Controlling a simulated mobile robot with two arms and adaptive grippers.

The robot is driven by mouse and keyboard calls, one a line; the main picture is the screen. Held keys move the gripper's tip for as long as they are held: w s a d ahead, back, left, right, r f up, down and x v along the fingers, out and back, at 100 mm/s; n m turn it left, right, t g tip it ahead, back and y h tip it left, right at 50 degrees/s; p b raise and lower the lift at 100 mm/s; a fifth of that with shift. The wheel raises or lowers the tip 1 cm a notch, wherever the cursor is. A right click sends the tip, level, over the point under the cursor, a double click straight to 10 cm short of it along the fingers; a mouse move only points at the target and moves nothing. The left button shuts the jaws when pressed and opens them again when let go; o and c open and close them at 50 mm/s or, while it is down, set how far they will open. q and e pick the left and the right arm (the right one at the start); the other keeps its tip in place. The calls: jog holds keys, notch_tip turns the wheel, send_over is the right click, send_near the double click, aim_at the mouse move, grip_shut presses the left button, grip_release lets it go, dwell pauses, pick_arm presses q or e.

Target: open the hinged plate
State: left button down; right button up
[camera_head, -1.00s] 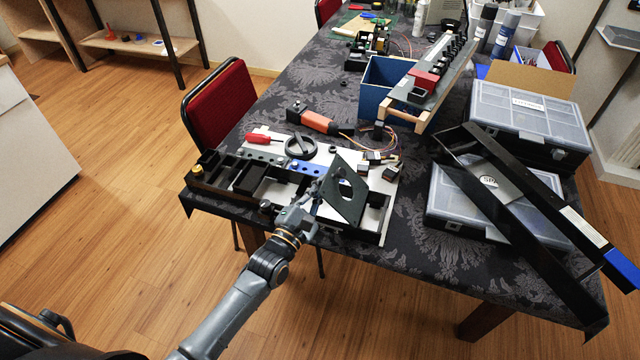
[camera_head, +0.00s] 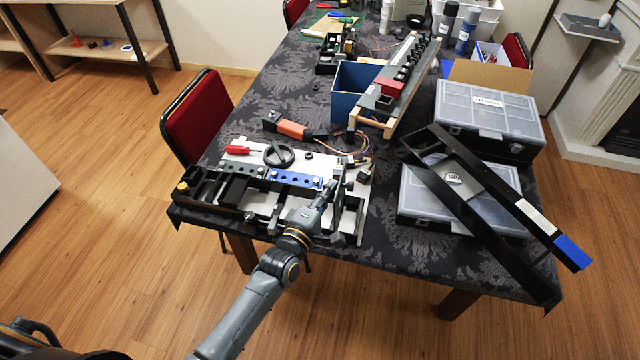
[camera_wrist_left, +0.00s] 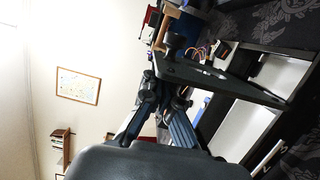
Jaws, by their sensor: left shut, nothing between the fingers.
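The hinged plate (camera_head: 339,186) is a dark, thin panel on the right part of the white panel board (camera_head: 352,192). In the head view it stands up steeply and shows almost edge-on. In the left wrist view the plate (camera_wrist_left: 215,77) is a dark slab slanting across the right half, and its opening is partly seen. My left gripper (camera_head: 326,194) is shut and empty, close against the left side of the plate. In the wrist view its fingers (camera_wrist_left: 165,98) are beside the plate; I cannot tell whether they touch it. My right gripper is not in view.
A blue bin (camera_head: 352,90) stands farther back, and long black channels (camera_head: 470,200) lie over organizer cases at right.

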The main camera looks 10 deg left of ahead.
pick_arm(q)
jog(key=shift+d, duration=0.55)
jog(key=shift+s, duration=0.1)
dwell(0.3)
